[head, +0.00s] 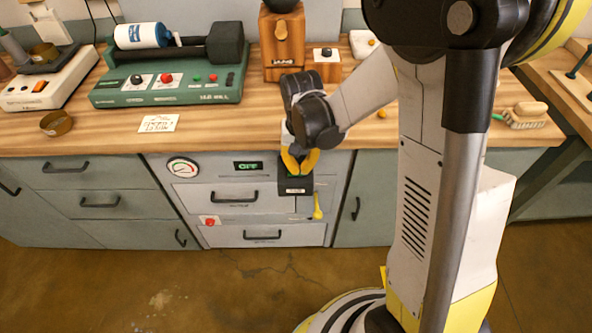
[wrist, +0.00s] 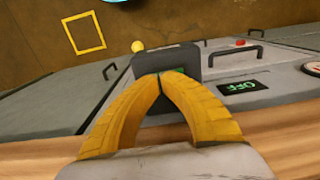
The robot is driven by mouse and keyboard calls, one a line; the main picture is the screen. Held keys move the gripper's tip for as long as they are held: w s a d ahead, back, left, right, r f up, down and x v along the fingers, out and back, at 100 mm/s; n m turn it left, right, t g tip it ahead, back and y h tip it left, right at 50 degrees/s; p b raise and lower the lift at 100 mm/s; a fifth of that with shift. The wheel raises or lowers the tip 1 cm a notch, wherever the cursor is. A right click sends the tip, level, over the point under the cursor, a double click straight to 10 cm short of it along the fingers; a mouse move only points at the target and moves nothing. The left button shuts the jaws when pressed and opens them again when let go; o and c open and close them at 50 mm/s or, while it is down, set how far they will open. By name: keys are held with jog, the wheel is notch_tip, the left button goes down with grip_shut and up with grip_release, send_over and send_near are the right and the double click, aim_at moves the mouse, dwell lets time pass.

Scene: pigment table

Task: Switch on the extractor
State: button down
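The extractor is the grey panel (head: 229,185) under the worktop, with a display (head: 248,165) reading OFF. The same OFF display shows in the wrist view (wrist: 243,87). A black switch box (head: 295,186) sticks out at the panel's upper right; it also shows in the wrist view (wrist: 183,61). My gripper (head: 299,170) points down at this box. In the wrist view, its yellow fingertips (wrist: 160,76) meet at the box face. A little green shows at the tips; most of that part is hidden. I cannot tell whether the tips press it.
A round gauge (head: 183,168) and a red button (head: 210,221) are also on the panel. A yellow tag-like piece (head: 318,207) hangs below the box. Drawer handles (head: 234,197) stick out nearby. A green mill (head: 172,80) stands on the worktop (head: 230,122). The floor in front is clear.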

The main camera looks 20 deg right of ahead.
notch_tip(320, 180, up, 7)
jog(key=p, duration=0.5)
jog(key=shift+f, duration=0.1)
dwell(0.7)
